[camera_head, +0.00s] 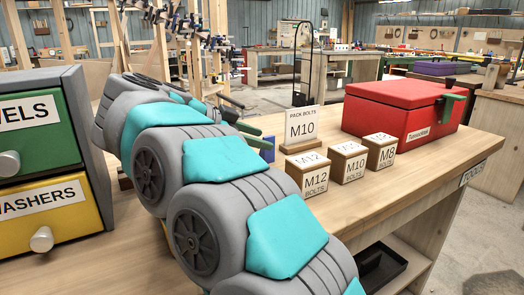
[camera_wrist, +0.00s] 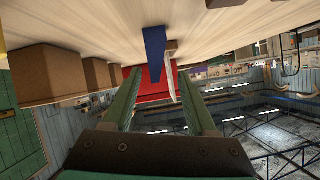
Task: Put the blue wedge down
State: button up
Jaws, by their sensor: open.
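The blue wedge (camera_head: 267,150) rests on the wooden workbench (camera_head: 405,190), left of the "PACK BOLTS M10" sign (camera_head: 301,126); my arm partly hides it in the head view. In the wrist view, which is upside down, the wedge (camera_wrist: 154,50) stands against the bench top, narrowing away from it. My gripper (camera_wrist: 160,78) is open, its two green fingers spread apart. The wedge shows in line with the gap between them, with clear space on both sides. Neither finger visibly grips it.
The M12 box (camera_head: 314,182), M10 box (camera_head: 348,166) and M8 box (camera_head: 380,154) stand in a row near the bench's front. A red toolbox (camera_head: 400,112) is behind them. A drawer cabinet (camera_head: 72,80) stands at left.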

aim_at(274, 142)
jog(key=b+x, duration=0.4)
jog(key=x, duration=0.1)
jog(key=shift+s+d+f, duration=0.15)
jog(key=shift+d+f, duration=0.1)
jog(key=shift+d, duration=0.1)
jog(key=shift+w+d, duration=0.25)
jog(key=shift+d, duration=0.1)
jog(key=shift+r, duration=0.1)
grip_shut()
